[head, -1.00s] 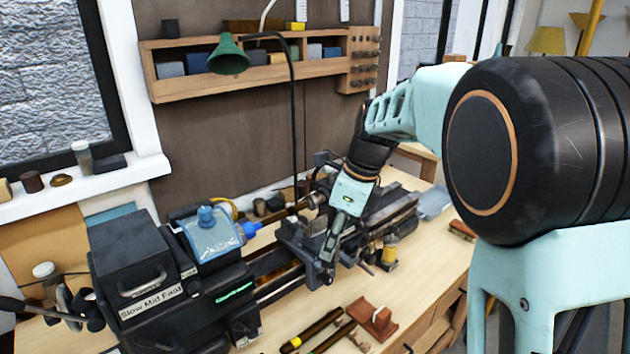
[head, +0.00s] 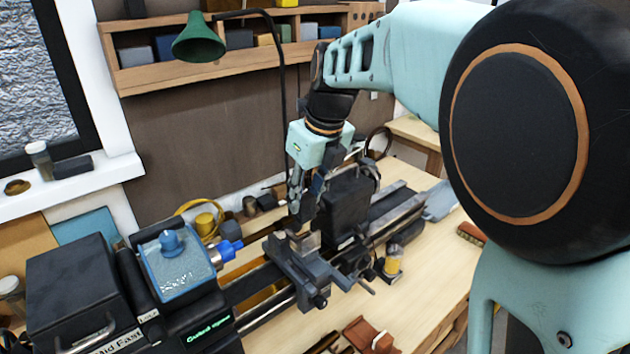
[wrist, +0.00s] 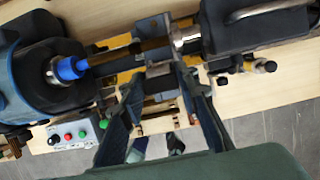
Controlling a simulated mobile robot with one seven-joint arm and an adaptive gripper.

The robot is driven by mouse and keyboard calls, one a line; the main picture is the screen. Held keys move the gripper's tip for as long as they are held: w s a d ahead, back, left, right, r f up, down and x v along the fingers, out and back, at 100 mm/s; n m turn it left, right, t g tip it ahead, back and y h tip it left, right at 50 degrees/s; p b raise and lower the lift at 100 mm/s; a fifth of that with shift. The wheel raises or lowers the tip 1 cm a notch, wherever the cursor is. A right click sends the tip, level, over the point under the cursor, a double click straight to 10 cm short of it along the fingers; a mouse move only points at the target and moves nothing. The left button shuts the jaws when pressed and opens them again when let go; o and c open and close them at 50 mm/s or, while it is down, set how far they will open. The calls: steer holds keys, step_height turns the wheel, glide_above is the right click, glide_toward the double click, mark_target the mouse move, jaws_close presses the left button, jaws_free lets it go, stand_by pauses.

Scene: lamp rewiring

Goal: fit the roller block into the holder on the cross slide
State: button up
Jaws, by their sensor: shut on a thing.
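My gripper (head: 298,218) points down over the lathe's cross slide (head: 290,262). In the wrist view my gripper (wrist: 162,80) has its two dark fingers closing in on a small grey block, which I take to be the roller block (wrist: 160,70). The block also shows in the head view (head: 306,241), below the fingertips and at the top of the cross slide. I cannot tell whether it is seated in the holder or just above it. The holder is mostly hidden by the block and fingers.
The headstock (head: 75,290) with a blue-tipped chuck (head: 228,250) is to the left. The dark tailstock (head: 347,207) stands close right of my gripper. A green lamp (head: 199,40) hangs at the back.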

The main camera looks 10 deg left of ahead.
mark_target(307, 221)
steer(key=shift+s+f, duration=0.15)
steer(key=shift+f, duration=0.4)
steer(key=shift+f+b, duration=1.55)
steer(key=shift+f, duration=0.5)
steer(key=shift+p, duration=0.8)
steer(key=shift+f+b, duration=0.7)
steer(key=shift+f, duration=0.5)
stand_by(0.6)
steer(key=o, duration=1.2)
steer(key=shift+o, duration=0.2)
